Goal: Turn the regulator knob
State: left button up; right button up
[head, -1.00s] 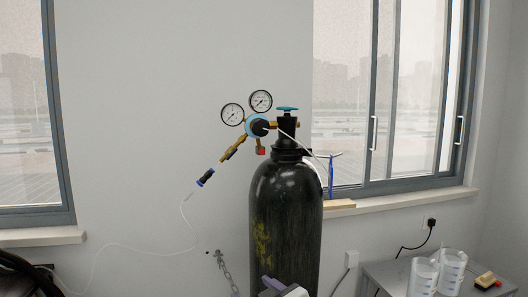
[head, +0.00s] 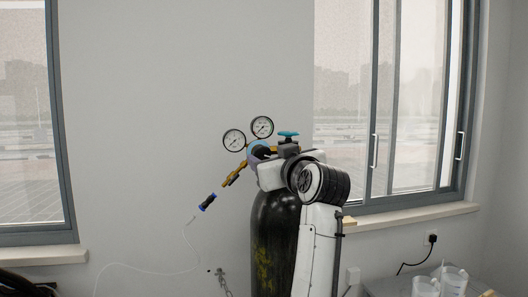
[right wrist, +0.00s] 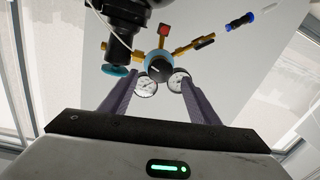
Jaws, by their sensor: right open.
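The regulator on top of the black gas cylinder (head: 274,235) has two round white gauges (head: 234,140). Its round dark knob (right wrist: 159,67) sits in a blue ring (right wrist: 165,53) in the right wrist view. In the head view the ring (head: 259,147) shows partly, and my gripper hides most of the knob. My right gripper (head: 258,157) is at the regulator. In the right wrist view its two purple-grey fingers (right wrist: 159,77) are open and point at the knob, one on each side of it. I see no contact. My left gripper is not in view.
A teal valve handle (head: 288,134) stands on the cylinder neck, close to my right gripper; it also shows in the right wrist view (right wrist: 120,71). Clear beakers (head: 453,281) stand at lower right.

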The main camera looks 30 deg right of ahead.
aim_at(263, 154)
jog(key=shift+w+d+p, duration=0.2)
jog(key=shift+w+d, duration=0.05)
jog(key=shift+w, duration=0.9)
jog(key=shift+w+d+p, duration=0.2)
jog(key=shift+w, duration=0.95)
jog(key=c, duration=1)
